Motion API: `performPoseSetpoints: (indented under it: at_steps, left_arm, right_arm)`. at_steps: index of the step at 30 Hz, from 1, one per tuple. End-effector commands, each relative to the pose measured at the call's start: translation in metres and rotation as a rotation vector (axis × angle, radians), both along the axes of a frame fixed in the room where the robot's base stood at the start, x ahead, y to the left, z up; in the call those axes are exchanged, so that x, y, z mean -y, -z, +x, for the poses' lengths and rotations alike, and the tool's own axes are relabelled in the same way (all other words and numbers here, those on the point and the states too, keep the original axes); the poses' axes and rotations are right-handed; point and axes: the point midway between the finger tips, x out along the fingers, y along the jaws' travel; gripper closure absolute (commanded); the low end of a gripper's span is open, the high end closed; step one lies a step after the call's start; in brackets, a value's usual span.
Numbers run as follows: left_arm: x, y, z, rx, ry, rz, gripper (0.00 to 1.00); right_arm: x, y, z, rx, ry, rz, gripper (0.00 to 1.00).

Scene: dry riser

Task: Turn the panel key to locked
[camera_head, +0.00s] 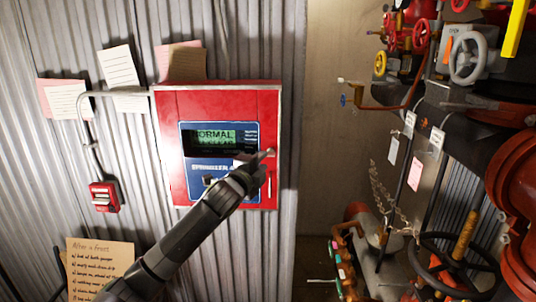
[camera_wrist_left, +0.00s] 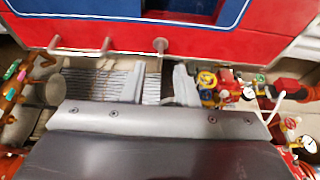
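The red sprinkler panel (camera_head: 222,98) is on the corrugated wall in the head view, with a blue face and a lit green display reading "NORMAL". A small pale round-headed piece (camera_head: 270,153), perhaps the key, sticks out at the panel's right edge. It also shows in the left wrist view as a round-headed post (camera_wrist_left: 160,45). Below it in the head view is a thin upright handle (camera_head: 269,185). My left gripper (camera_head: 258,163) is at the panel's right side. In the wrist view its fingers (camera_wrist_left: 160,84) are apart and empty, with the post just beyond them. My right gripper is out of view.
Pipes, valves and handwheels (camera_head: 467,55) crowd the right side. A small red box (camera_head: 104,197) and conduit are left of the panel. Paper notes (camera_head: 118,65) hang on the wall. A plain wall strip (camera_head: 335,130) right of the panel is clear.

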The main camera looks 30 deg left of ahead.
Motion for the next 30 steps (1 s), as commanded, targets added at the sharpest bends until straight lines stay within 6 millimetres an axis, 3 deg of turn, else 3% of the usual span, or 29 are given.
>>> performPoseSetpoints:
  at_steps: [10,24,30]
  left_arm:
    - [-0.006,-0.001,0.041,-0.001,0.0,-0.002,0.73]
    - [-0.007,0.0,0.048,0.0,0.001,0.0,0.73]
    - [-0.007,0.0,0.048,0.0,0.001,0.0,0.99]
  right_arm:
    - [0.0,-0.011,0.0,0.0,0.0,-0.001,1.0]
    - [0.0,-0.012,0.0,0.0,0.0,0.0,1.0]
    - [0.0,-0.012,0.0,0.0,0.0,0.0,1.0]
